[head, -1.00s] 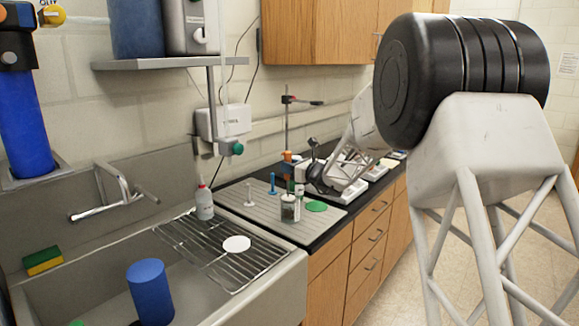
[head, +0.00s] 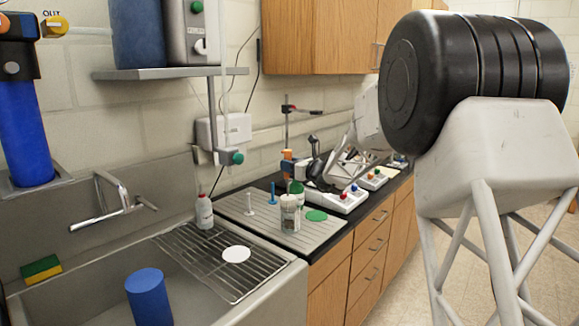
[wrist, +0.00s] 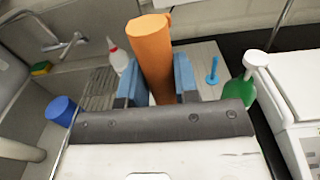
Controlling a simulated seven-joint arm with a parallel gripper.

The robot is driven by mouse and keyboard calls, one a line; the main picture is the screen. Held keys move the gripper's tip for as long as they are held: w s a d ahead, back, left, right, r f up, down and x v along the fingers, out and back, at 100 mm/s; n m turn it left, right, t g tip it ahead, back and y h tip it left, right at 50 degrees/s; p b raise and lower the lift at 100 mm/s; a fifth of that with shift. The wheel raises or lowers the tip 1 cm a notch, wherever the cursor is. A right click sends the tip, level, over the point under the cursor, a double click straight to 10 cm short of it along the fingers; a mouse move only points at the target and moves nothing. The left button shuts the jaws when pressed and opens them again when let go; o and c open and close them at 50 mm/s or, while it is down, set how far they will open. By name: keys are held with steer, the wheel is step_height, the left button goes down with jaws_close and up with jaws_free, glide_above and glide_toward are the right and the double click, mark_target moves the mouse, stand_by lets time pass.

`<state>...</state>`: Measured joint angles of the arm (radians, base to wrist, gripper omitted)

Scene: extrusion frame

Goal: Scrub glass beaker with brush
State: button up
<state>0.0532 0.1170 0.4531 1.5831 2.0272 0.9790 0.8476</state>
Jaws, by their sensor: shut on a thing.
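My gripper (wrist: 158,82) has two blue fingers shut on an orange cylinder (wrist: 151,50), which looks like the brush handle. Its lower end is hidden behind my gripper in the wrist view. In the head view the orange cylinder (head: 287,165) shows small, above the grey mat beside the sink. A clear glass vessel (head: 290,212), probably the beaker, stands on that mat below the cylinder. I cannot tell whether brush bristles are inside or touching it.
The sink (head: 190,290) has a wire rack with a white disc (head: 236,254) on it. A green flask (wrist: 238,90) and white devices (head: 338,197) stand to the right.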

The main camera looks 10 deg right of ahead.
steer(key=shift+s, duration=0.2)
steer(key=shift+s+a, duration=0.15)
steer(key=shift+s, duration=0.1)
steer(key=shift+f, duration=0.15)
steer(key=shift+f, duration=1.9)
steer(key=shift+r, duration=0.1)
steer(key=shift+r, duration=1.95)
steer(key=shift+s+d, duration=0.2)
